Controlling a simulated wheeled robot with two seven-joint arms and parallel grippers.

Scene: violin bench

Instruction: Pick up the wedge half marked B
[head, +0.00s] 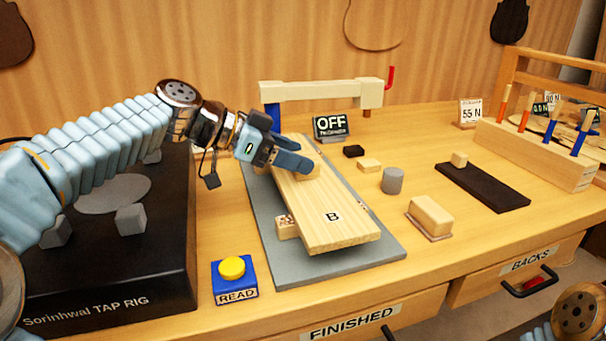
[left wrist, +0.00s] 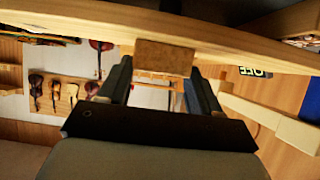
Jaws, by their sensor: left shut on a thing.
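The wedge half marked B (head: 310,220) is a long pale wooden board with its letter near the front end. It lies over a grey plate (head: 285,271), with a dark gap under its front end; I cannot tell whether it touches the plate. My left gripper (head: 306,168) is shut on a small wooden block at the far end of the board. In the left wrist view this block (left wrist: 166,57) sits between the fingers, against the pale board (left wrist: 110,25). My right gripper is out of view; only part of my right arm shows at the lower right.
A small block (head: 287,227) sits by the board's left edge. A blue READ button box (head: 234,278) is front left, beside the black tap rig (head: 110,287). A grey cylinder (head: 392,181), wooden block (head: 431,215) and dark strip (head: 495,193) lie right. An OFF display (head: 331,125) stands behind.

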